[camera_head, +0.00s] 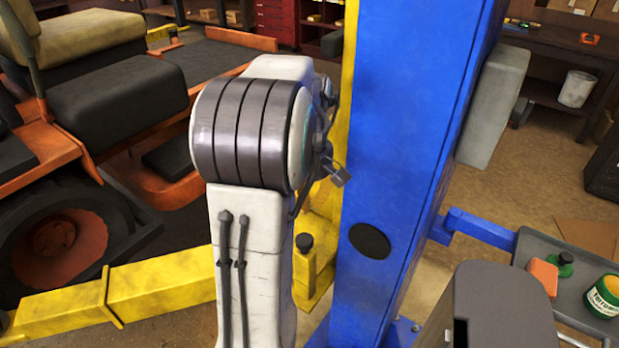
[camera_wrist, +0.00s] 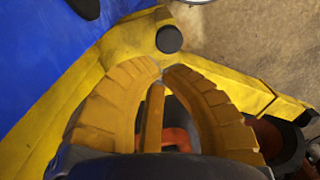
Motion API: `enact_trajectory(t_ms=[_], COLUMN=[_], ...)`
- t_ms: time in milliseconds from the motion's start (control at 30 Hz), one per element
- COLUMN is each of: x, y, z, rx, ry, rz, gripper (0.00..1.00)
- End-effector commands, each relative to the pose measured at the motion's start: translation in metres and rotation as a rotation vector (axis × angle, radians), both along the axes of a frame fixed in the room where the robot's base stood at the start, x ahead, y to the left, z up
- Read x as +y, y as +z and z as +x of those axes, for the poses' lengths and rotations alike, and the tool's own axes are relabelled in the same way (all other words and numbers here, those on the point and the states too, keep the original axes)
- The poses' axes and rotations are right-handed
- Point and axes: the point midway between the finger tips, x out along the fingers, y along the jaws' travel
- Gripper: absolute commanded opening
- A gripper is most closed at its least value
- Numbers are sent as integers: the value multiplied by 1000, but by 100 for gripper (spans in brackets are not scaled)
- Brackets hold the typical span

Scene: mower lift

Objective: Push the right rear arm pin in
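The arm pin shows as a round black knob (camera_wrist: 169,39) in the wrist view, standing on the yellow lift arm (camera_wrist: 120,40). In the head view a black-topped pin (camera_head: 304,242) stands on the yellow lift arm (camera_head: 165,287) beside the blue post (camera_head: 395,150); it looks like the same pin. How deep it sits cannot be told. My gripper (camera_wrist: 162,72) has its ribbed yellow fingers curved together, tips meeting and nothing seen between them. The tips appear just short of the knob in the wrist view; contact is not clear. My arm hides the gripper in the head view.
An orange mower (camera_head: 60,150) with black wheels stands at the left. The blue post rises close by my arm. A grey tray (camera_head: 590,325) with a green-and-white tin (camera_head: 604,297) is at the lower right. Bare floor (camera_head: 535,185) shows behind the post.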

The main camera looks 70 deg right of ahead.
Motion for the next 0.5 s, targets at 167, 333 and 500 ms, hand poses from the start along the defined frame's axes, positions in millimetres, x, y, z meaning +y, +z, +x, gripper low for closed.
enact_trajectory(t_ms=[167,333,500], x=[-1,-2,-2], y=[28,44,51], z=[0,0,-1], rx=[0,0,0], ry=[0,0,0], rz=[-2,-1,0], gripper=[0,0,0])
